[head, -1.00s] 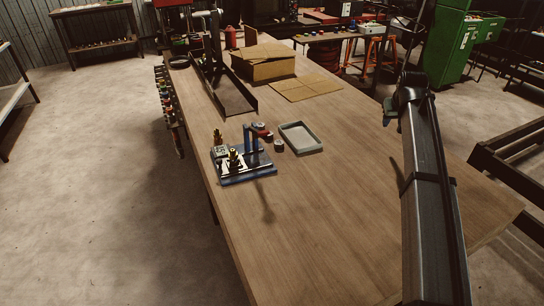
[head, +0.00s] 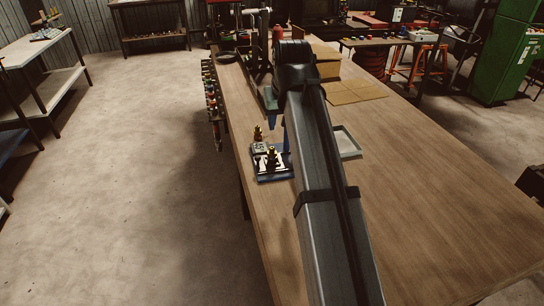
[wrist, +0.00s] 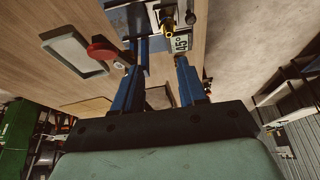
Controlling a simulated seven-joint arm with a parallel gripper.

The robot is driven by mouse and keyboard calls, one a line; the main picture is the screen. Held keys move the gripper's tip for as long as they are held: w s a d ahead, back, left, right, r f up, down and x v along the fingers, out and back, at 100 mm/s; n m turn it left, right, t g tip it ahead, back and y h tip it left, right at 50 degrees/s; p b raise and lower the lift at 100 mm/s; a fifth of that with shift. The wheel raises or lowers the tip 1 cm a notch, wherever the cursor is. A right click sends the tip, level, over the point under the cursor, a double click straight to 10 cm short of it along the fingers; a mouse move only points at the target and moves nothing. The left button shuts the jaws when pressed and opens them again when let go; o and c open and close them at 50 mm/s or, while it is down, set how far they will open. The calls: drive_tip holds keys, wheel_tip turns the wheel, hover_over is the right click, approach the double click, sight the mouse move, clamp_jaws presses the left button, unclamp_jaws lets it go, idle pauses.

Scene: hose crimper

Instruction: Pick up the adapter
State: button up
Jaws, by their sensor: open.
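Two small brass fittings stand on the crimper fixture in the head view. One fitting (head: 258,133) is at a grey labelled block; the other (head: 272,158) is on the blue and black base (head: 273,174). I cannot tell for sure which one is the adapter. In the wrist view a brass fitting (wrist: 168,24) shows at the top, beside a "45°" label (wrist: 182,43). My gripper (wrist: 159,63) has its two blue fingers apart with nothing between them. It points toward the fixture, and the fitting appears beyond the fingertips. My arm hides part of the fixture in the head view.
A red-handled lever (wrist: 101,49) is beside the left finger in the wrist view. A shallow grey tray (head: 347,143) lies right of the fixture. Cardboard (head: 352,92) lies farther back. The wooden table (head: 440,190) is clear at the right.

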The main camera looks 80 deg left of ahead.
sight(272, 148)
drive_tip(key=a+f, duration=0.1)
drive_tip(key=f, duration=0.1)
drive_tip(key=s+f, duration=0.1)
drive_tip(key=f, duration=0.2)
drive_tip(key=a+f, duration=0.1)
drive_tip(key=f, duration=0.1)
drive_tip(key=shift+s+a+f, duration=0.3)
drive_tip(key=shift+s+a, duration=0.05)
drive_tip(key=shift+x, duration=2.7)
drive_tip(key=shift+w+d, duration=0.1)
drive_tip(key=shift+d, duration=0.05)
clamp_jaws()
